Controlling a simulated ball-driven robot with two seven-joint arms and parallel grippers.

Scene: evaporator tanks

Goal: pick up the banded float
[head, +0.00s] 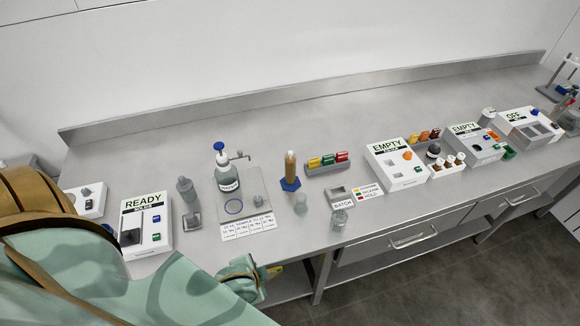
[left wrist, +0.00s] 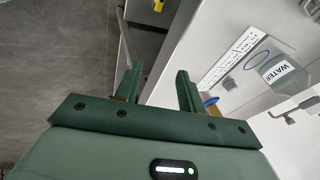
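I cannot make out a banded float for certain. An amber cylinder (head: 290,166) with a blue base (head: 290,184) stands upright on the bench. Something slim and pale shows at its top, too small to identify. In the left wrist view, a blue and amber piece (left wrist: 209,99) shows beside the right finger, partly hidden by it. My left gripper (head: 256,277) is at the bench's front edge, apart from the cylinder. In the left wrist view its two fingers (left wrist: 158,82) are spread with nothing between them. My right gripper is not in view.
A WATER bottle (head: 227,174) stands behind a printed card (head: 248,226). Small glass beakers (head: 339,220) stand near the front edge. A rack of coloured blocks (head: 328,164) is right of the cylinder. White boxes labelled READY (head: 146,222) and EMPTY (head: 396,163) flank this area.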

